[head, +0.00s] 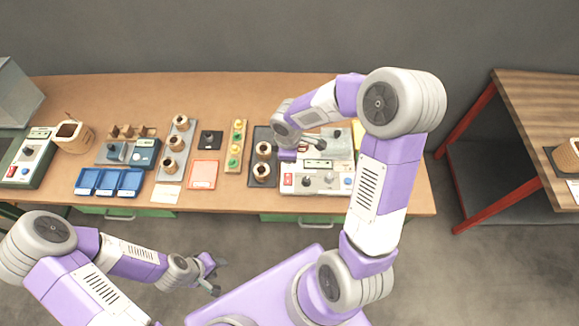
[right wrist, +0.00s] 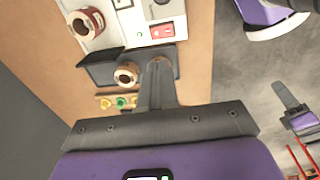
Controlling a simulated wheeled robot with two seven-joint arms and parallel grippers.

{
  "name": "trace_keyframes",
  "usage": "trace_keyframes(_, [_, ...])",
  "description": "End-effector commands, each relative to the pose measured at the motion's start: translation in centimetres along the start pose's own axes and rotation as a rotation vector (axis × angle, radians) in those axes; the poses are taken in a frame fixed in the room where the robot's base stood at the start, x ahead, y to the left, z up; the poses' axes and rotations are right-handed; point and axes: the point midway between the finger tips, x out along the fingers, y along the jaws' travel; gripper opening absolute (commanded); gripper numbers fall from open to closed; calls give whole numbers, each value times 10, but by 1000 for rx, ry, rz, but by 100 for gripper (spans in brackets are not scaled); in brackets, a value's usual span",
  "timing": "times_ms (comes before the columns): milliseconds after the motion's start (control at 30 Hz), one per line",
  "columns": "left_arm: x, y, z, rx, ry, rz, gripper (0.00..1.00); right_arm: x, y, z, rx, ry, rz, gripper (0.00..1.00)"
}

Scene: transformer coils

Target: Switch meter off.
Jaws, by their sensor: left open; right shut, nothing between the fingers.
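The meter (head: 318,187) is a white box near the right end of the bench, with a display, a dark knob, a blue button and a red switch (head: 287,181) at its front left. In the right wrist view the red switch (right wrist: 162,31) is a red rocker on the white meter (right wrist: 125,22); its on or off position is unclear. My right gripper (right wrist: 158,68) is shut and empty, over the dark tray, apart from the switch. My left gripper (head: 212,277) is open and empty in front of the bench.
The dark tray (head: 262,133) with two coils stands directly left of the meter. A brown coil (right wrist: 85,23) sits by the meter. Further left are a strip of coloured buttons (head: 237,146), a pink tray (head: 203,174), blue bins (head: 109,182) and another device (head: 28,160).

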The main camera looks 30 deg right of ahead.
Motion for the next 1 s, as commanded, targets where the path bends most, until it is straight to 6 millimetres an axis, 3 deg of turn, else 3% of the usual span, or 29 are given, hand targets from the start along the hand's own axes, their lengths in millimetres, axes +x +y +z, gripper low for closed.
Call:
trace_keyframes(100, [-1, 0, 0, 0, 0, 0, 43, -7, 6, 4, -20, -18, 16, 0])
trace_keyframes(467, [1, -1, 0, -1, 0, 0, 43, 1, 4, 4, -17, -17, 11, 0])
trace_keyframes(567, [4, -2, 0, -1, 0, 0, 43, 14, 4, 4, -18, -17, 10, 0])
trace_keyframes(1000, [22, -8, -1, 0, 0, 0, 43, 105, 5, 6, -16, -17, 9, 0])
